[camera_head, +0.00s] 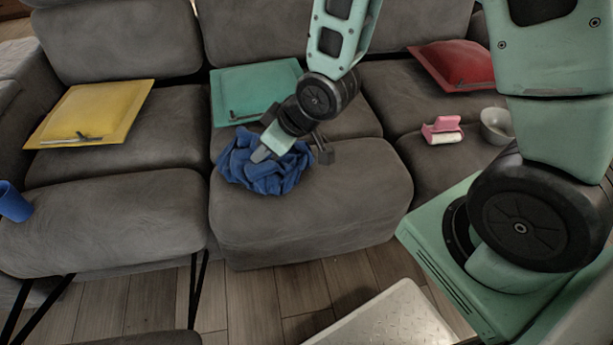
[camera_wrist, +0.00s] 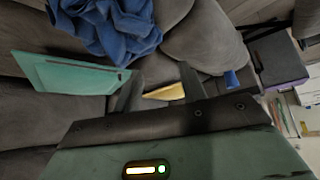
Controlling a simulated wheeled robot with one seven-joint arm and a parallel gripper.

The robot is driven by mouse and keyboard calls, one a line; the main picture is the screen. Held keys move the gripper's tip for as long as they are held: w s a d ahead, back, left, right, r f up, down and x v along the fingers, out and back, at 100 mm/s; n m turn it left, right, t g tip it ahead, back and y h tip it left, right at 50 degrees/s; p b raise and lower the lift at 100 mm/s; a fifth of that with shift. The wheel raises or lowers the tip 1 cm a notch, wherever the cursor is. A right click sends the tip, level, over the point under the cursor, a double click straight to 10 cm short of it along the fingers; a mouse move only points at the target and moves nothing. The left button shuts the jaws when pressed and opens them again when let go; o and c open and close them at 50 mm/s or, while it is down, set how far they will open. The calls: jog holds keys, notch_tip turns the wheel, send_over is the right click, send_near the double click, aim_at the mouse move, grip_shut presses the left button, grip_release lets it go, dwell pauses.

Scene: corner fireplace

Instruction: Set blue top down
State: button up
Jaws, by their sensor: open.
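The blue top (camera_head: 258,168) is a crumpled cloth heap on the middle seat of the grey sofa (camera_head: 310,220). It also shows at the top of the wrist view (camera_wrist: 110,28), beyond the fingers. My gripper (camera_head: 293,155) is over the right part of the heap in the head view. In the wrist view its two fingers stand apart with no cloth between them. Whether a finger touches the cloth I cannot tell.
A teal cushion (camera_head: 254,91) lies behind the top. A yellow cushion (camera_head: 90,112) is left, a red cushion (camera_head: 455,64) right. A pink-and-white object (camera_head: 441,130) and a grey bowl (camera_head: 496,126) sit on the right seat. A blue cup (camera_head: 13,203) is at far left.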

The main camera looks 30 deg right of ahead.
jog(key=s+a+r+g+h, duration=0.1)
jog(key=s+r+g, duration=0.2)
jog(key=s+r, duration=0.3)
jog(key=s+a+r+g+h, duration=0.1)
jog(key=s+r, duration=0.4)
jog(key=s, duration=0.9)
jog(key=shift+s+a+r+n+g+h, duration=0.15)
jog(key=shift+a+r+n+g+h, duration=0.2)
jog(key=shift+g+h, duration=0.5)
